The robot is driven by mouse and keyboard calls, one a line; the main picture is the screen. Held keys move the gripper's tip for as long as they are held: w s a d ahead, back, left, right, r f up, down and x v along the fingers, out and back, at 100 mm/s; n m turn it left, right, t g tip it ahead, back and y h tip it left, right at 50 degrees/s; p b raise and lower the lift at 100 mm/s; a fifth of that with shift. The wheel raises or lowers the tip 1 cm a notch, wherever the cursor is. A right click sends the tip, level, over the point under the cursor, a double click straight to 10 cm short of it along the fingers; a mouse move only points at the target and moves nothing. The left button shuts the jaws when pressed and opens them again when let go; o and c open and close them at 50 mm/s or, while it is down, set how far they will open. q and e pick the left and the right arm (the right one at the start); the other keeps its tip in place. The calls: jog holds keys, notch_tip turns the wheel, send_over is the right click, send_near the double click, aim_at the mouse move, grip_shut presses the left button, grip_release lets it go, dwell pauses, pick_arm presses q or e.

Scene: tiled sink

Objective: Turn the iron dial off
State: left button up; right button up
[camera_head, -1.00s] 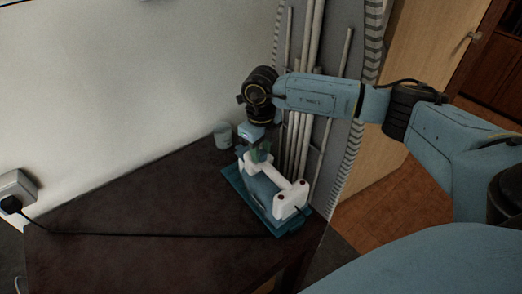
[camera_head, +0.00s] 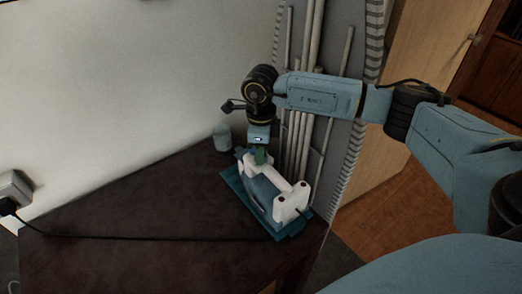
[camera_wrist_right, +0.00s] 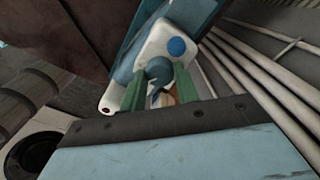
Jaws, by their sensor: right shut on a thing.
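A white and blue-grey iron (camera_head: 266,193) rests on a teal tray (camera_head: 234,186) on the dark table. My right gripper (camera_head: 260,157) points down at the far end of the iron. In the right wrist view, its two green fingers (camera_wrist_right: 159,74) are closed on either side of a round grey-blue iron dial (camera_wrist_right: 159,68). The dial sits on the iron's white body, near a blue button (camera_wrist_right: 177,46). The fingers partly hide the dial, and its setting cannot be read. My left gripper is not in view.
A light cup (camera_head: 222,138) stands behind the iron by the wall. A black cord (camera_head: 130,238) crosses the table to a plug and wall socket (camera_head: 14,187). Pale rods (camera_head: 318,125) stand close at the right. The left table area is clear apart from the cord.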

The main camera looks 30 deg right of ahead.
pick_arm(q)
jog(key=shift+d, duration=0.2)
pick_arm(e)
jog(key=shift+r, duration=0.15)
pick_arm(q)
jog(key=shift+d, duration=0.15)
pick_arm(e)
jog(key=o, duration=1)
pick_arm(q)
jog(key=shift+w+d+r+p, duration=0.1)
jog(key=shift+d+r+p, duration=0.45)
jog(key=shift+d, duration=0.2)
pick_arm(e)
notch_tip(320, 180, up, 13)
jog(key=shift+r, duration=0.15)
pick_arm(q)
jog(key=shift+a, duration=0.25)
